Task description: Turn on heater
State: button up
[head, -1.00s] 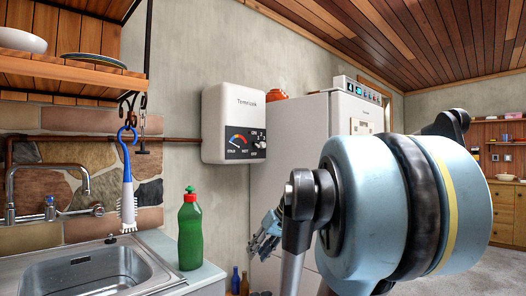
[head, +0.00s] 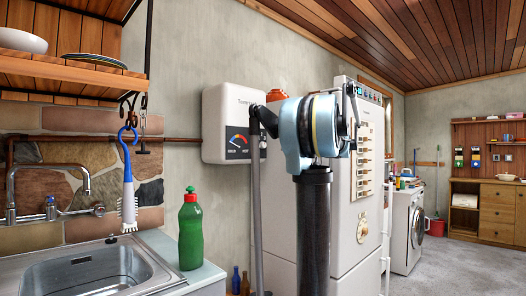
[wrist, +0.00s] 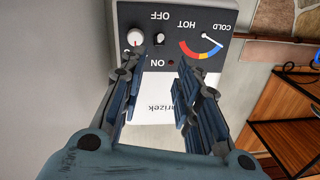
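The heater (head: 216,122) is a white box on the wall, its right part hidden behind my arm in the head view. In the wrist view its dark control panel (wrist: 225,18) appears upside down, with a small switch (wrist: 159,38) between the OFF and ON labels, a round white knob (wrist: 135,38) and a cold-to-hot gauge (wrist: 200,48). I cannot tell surely which way the switch is set. A small dark red lamp (wrist: 171,62) sits near ON. My gripper (wrist: 159,66) is open and empty, its fingers in front of the heater's face. The head view does not clearly show it.
A white fridge (head: 285,235) stands right of the heater, partly behind my arm. A green bottle (head: 190,232) stands on the counter by the sink (head: 85,275). A brush (head: 128,190) hangs below the wooden shelf (head: 60,75). Open floor lies at the right.

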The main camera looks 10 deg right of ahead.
aim_at(257, 145)
jog(key=x, duration=1.7)
jog(key=shift+w+a, duration=0.1)
jog(key=shift+a, duration=0.05)
